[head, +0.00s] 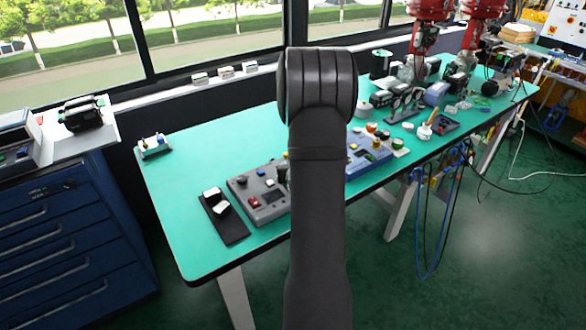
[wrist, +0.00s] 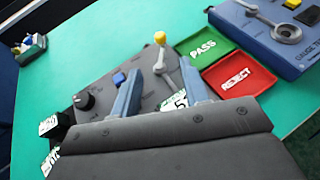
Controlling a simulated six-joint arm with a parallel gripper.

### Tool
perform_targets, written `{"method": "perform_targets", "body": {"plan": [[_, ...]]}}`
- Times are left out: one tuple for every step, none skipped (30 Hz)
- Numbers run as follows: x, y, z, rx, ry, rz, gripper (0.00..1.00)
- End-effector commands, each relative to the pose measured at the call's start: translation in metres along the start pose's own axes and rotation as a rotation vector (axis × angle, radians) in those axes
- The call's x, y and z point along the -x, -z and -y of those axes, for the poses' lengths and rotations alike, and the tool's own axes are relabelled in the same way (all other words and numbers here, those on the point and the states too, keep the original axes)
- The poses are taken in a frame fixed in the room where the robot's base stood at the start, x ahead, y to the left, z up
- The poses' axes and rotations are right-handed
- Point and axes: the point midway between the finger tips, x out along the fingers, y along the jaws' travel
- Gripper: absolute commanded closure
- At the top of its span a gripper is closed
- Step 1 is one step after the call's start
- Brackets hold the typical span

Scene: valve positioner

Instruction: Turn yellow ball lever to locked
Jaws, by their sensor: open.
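The lever with a yellow ball (wrist: 160,38) stands up from the grey positioner box (wrist: 105,75) in the wrist view. Its pale stem runs down to a pivot on the box, partly close to my right finger. My gripper (wrist: 160,92) is open, with two blue-grey fingers apart and nothing between them but a view of the box face and a white label with a digit. The ball lies beyond the fingertips, apart from them. In the head view my arm hides the gripper and most of the lever area; part of the grey box (head: 240,187) shows beside the arm.
The box also carries a black knob (wrist: 84,100) and a blue button (wrist: 118,78). A green PASS tray (wrist: 225,45) and red REJECT tray (wrist: 240,88) lie to the right, beside a blue gauge box (wrist: 250,35).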

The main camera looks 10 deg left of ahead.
Motion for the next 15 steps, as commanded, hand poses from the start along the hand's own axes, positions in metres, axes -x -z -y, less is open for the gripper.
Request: {"method": "perform_targets", "body": {"plan": [[0.009,-0.001,0.0,0.0,0.0,0.0,0.59],[0.013,0.0,0.0,0.0,0.0,0.0,0.59],[0.018,-0.001,0.0,0.0,0.0,0.0,0.59],[0.022,-0.001,0.0,0.0,0.0,0.0,0.59],[0.025,-0.001,0.0,0.0,0.0,0.0,0.59],[0.028,-0.001,0.0,0.0,0.0,0.001,0.59],[0.03,0.0,0.0,0.0,0.0,0.001,0.59],[0.031,0.0,0.0,0.001,0.0,0.0,0.59],[0.033,0.0,0.0,0.001,-0.001,0.0,0.59],[0.034,0.0,0.0,0.001,-0.001,0.0,0.59],[0.034,0.0,0.0,0.001,-0.001,0.001,0.59],[0.035,0.0,0.0,0.001,-0.001,0.001,0.59],[0.035,0.0,0.0,0.001,-0.001,0.001,0.59],[0.035,0.0,0.0,0.001,-0.001,0.0,0.59],[0.035,0.0,0.0,0.001,-0.001,0.0,0.59]]}}
